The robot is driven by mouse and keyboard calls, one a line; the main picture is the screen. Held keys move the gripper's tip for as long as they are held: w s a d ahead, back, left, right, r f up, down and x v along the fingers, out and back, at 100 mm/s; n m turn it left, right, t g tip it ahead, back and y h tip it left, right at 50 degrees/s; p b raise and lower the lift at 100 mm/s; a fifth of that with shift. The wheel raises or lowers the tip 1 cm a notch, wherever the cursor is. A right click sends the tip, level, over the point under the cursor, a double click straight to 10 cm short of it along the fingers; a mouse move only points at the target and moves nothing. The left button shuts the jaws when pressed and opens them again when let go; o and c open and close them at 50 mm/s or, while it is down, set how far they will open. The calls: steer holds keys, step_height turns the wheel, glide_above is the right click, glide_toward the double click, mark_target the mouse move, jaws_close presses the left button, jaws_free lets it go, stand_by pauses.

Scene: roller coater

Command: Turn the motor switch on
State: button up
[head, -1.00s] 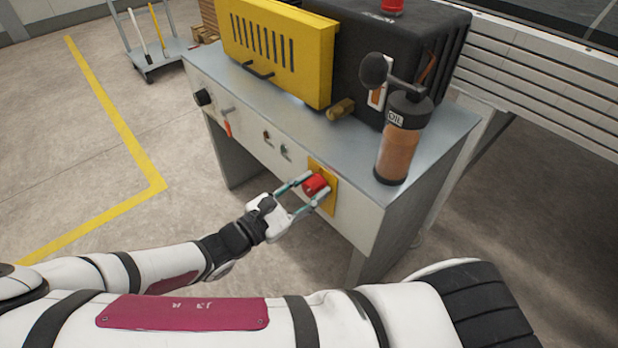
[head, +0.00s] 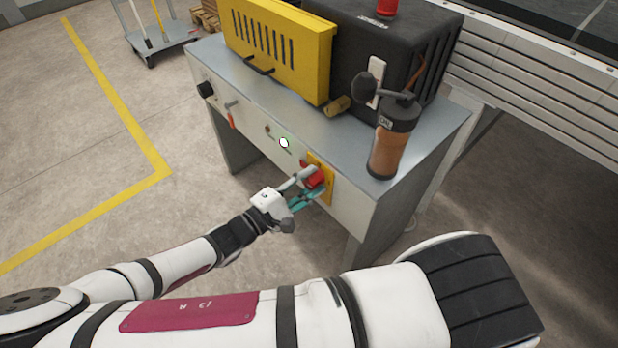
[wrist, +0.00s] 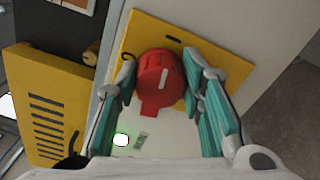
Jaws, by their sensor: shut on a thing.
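The motor switch is a red rotary knob (head: 316,180) on a yellow plate (head: 327,188), set in the front panel of the grey machine bench. In the wrist view the knob (wrist: 158,78) faces me, with a pale mark on its face and a red lug pointing down. My gripper (head: 311,183) is shut on the knob, one teal-padded finger on each side. A round lamp (head: 284,142) on the panel glows white; it also shows in the wrist view (wrist: 121,140).
An orange oil bottle (head: 387,150) stands on the bench top (head: 350,130) above the switch. A yellow slotted cover (head: 280,50) and a black housing (head: 400,50) stand behind. Open floor lies at the left, with a cart (head: 160,40) farther back.

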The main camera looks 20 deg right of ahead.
steer(key=shift+f+m+p, duration=0.1)
steer(key=shift+m+p, duration=0.25)
steer(key=shift+m, duration=0.45)
steer(key=o, duration=1.1)
steer(key=shift+o, duration=0.2)
steer(key=v, duration=1.2)
steer(key=shift+a, duration=0.1)
